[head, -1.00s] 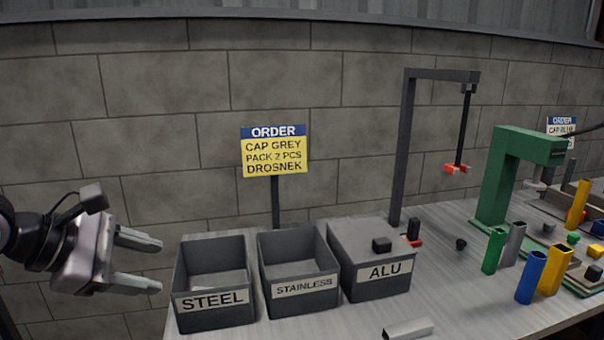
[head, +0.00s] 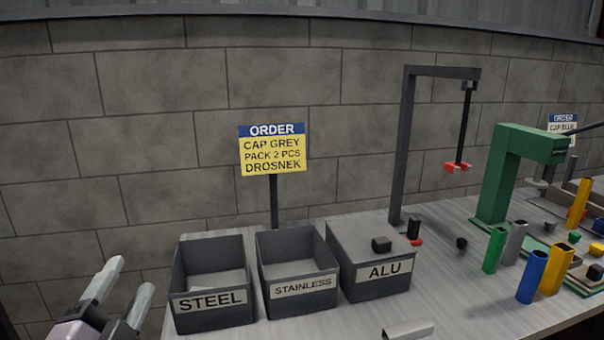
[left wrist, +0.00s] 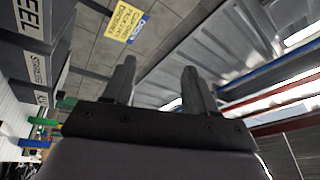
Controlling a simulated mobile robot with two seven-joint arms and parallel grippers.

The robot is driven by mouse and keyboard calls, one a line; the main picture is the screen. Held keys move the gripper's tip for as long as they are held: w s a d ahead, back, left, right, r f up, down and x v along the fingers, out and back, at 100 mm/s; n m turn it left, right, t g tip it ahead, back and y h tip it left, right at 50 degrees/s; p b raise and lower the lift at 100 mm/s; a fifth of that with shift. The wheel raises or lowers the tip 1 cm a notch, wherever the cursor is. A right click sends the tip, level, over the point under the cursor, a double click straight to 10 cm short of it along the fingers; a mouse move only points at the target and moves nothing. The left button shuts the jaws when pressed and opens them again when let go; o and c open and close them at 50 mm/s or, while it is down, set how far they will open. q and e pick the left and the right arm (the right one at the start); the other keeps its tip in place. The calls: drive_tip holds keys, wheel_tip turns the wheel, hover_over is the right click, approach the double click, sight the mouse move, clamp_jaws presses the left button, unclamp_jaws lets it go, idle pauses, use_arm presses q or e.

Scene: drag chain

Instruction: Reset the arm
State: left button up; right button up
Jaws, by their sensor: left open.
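My left gripper (head: 128,290) is at the lower left of the head view, left of the STEEL bin, with its fingers pointing up. It is open and empty, with a clear gap between the fingers. In the left wrist view its two fingers (left wrist: 160,88) stand apart with nothing between them. That view is tilted and shows the yellow order sign (left wrist: 126,20), bin labels at the left edge, and the roof structure. My right gripper is in neither view.
The STEEL bin (head: 213,318), STAINLESS bin (head: 303,308) and ALU bin (head: 375,290) stand on the table. A dark gantry (head: 408,150) and a green press (head: 495,170) stand behind. Coloured tubes stand at right. A grey channel piece (head: 408,330) lies in front.

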use_arm(q)
drive_tip(key=s+a+f+n+g+y, duration=0.25)
drive_tip(key=f+n+g, duration=0.3)
drive_tip(key=f, duration=0.45)
drive_tip(key=s+d+f+n+g+h, duration=0.1)
drive_tip(key=s+d+f+n+g, duration=0.15)
drive_tip(key=s+f+g, duration=0.5)
drive_tip(key=s+d+f+n+g+h, duration=0.1)
drive_tip(key=s+f+n+g, duration=0.25)
drive_tip(key=s+f, duration=0.7)
drive_tip(key=w+d+f+t+h, duration=0.2)
drive_tip(key=w+d+f+t, duration=0.1)
drive_tip(key=f+t, duration=0.3)
drive_tip(key=shift+p+x, duration=0.45)
drive_tip(key=shift+x, duration=0.45)
